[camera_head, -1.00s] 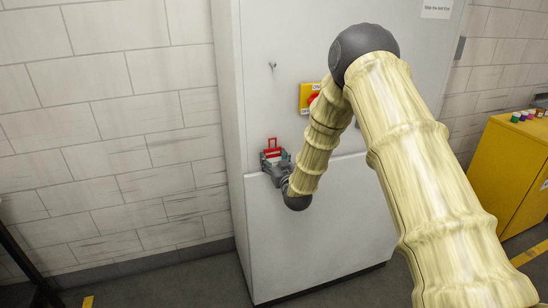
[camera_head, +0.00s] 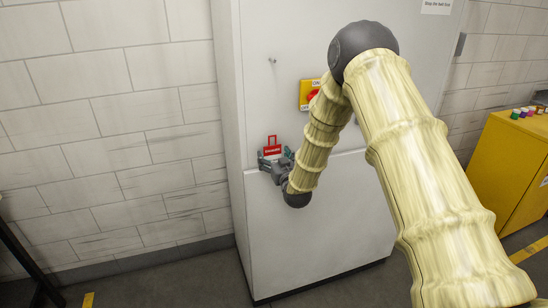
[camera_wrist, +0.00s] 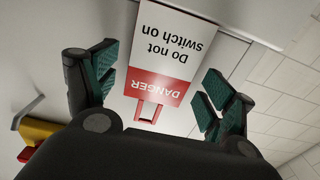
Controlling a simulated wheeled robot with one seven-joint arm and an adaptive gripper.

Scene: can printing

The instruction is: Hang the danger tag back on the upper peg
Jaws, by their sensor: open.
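The danger tag (camera_head: 272,150) shows its red top and loop at the lower left of the grey cabinet front, just above my gripper. In the wrist view the tag (camera_wrist: 163,52) appears upside down, with a red band reading DANGER, a white part reading "Do not switch on", and a red loop. My gripper (camera_wrist: 160,75) is open, with green-padded fingers on either side of the tag and visible gaps to both. In the head view my gripper (camera_head: 276,161) hides the tag's lower part. The upper peg (camera_head: 273,61) is bare. What supports the tag cannot be seen.
A yellow switch plate with a red knob (camera_head: 313,95) is on the cabinet, right of and below the peg. A yellow cabinet (camera_head: 510,165) with small coloured items stands at the right. A brick wall (camera_head: 110,130) is at the left.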

